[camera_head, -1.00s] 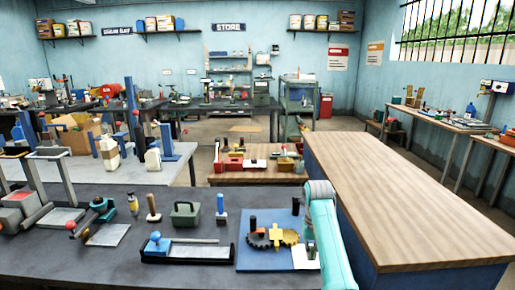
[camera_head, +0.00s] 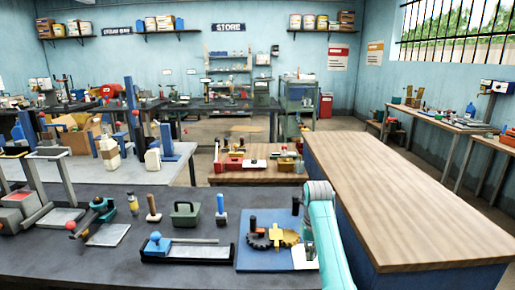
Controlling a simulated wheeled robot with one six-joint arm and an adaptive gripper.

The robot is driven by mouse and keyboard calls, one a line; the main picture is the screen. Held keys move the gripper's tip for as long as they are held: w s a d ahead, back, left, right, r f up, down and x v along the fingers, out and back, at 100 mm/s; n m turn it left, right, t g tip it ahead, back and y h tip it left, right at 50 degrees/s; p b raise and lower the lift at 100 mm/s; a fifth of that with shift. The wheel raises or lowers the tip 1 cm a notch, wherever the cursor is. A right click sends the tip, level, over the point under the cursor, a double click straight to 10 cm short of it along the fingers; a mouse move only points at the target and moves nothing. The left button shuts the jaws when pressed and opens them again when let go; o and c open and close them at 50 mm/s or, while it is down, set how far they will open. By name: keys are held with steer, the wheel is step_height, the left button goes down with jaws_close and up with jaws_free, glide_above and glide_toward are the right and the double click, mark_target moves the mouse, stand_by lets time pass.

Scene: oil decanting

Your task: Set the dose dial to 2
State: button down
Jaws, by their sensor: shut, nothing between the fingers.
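I cannot make out a dose dial or its numbers in this view. My teal arm (camera_head: 326,240) rises at the lower right, in front of the dark bench's right end. My gripper does not show. The arm partly hides a blue and white board (camera_head: 262,260) that carries dark toothed wheels (camera_head: 258,241) and a yellow piece (camera_head: 276,236).
The dark bench (camera_head: 60,262) also holds a green lidded box (camera_head: 185,213), a blue-handled tool (camera_head: 221,207) and a tray with a blue block (camera_head: 157,244). A long wooden counter (camera_head: 400,190), bare on top, stands to the right. White bottles (camera_head: 153,161) stand on the pale table behind.

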step_height(320, 180, up, 6)
steer(key=d+r+t, duration=0.1)
steer(key=d+t, duration=0.2)
steer(key=shift+f, duration=3.6)
steer(key=shift+s+a, duration=0.15)
steer(key=shift+a, duration=0.6)
steer(key=shift+a, duration=0.75)
steer(key=shift+s, duration=0.2)
step_height(320, 180, up, 6)
